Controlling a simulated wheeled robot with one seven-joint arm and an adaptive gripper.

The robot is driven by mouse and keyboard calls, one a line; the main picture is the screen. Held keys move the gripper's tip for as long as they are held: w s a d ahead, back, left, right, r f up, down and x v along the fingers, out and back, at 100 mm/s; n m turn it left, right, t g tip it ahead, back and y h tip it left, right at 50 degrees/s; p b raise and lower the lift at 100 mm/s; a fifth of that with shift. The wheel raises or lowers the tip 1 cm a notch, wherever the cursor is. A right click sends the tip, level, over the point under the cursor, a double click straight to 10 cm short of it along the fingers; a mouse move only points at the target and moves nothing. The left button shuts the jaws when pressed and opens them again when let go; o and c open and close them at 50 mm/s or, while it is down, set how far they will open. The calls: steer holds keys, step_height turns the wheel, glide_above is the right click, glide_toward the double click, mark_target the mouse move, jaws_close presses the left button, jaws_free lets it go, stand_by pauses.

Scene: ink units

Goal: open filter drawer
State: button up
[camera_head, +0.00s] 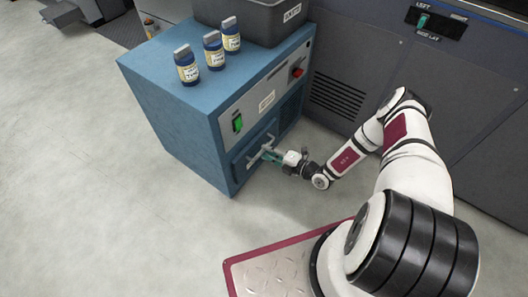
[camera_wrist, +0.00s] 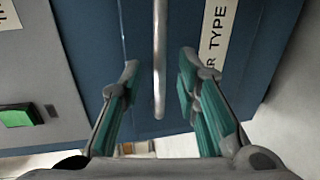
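The filter drawer (camera_head: 241,170) is the blue panel low on the front of a blue cabinet (camera_head: 170,110). It looks closed. Its metal bar handle (camera_head: 254,154) is partly hidden by my gripper (camera_head: 272,156) in the head view. In the wrist view, the handle (camera_wrist: 160,40) runs down the middle between the two open green-padded fingers of my gripper (camera_wrist: 158,68). A gap shows on each side, and neither finger visibly touches it. A white label ending in "TYPE" (camera_wrist: 217,35) is on the drawer front (camera_wrist: 185,30).
Three blue jars (camera_head: 213,50) and a dark bin (camera_head: 262,20) stand on the cabinet. Above the drawer are a green switch (camera_head: 238,123) and a red knob (camera_head: 297,72). A large grey machine (camera_head: 350,65) stands behind. The floor (camera_head: 90,190) to the left and front is clear.

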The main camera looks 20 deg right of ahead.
steer(key=shift+x, duration=1.3)
steer(key=shift+c, duration=0.6)
jaws_close()
steer(key=shift+d, duration=0.1)
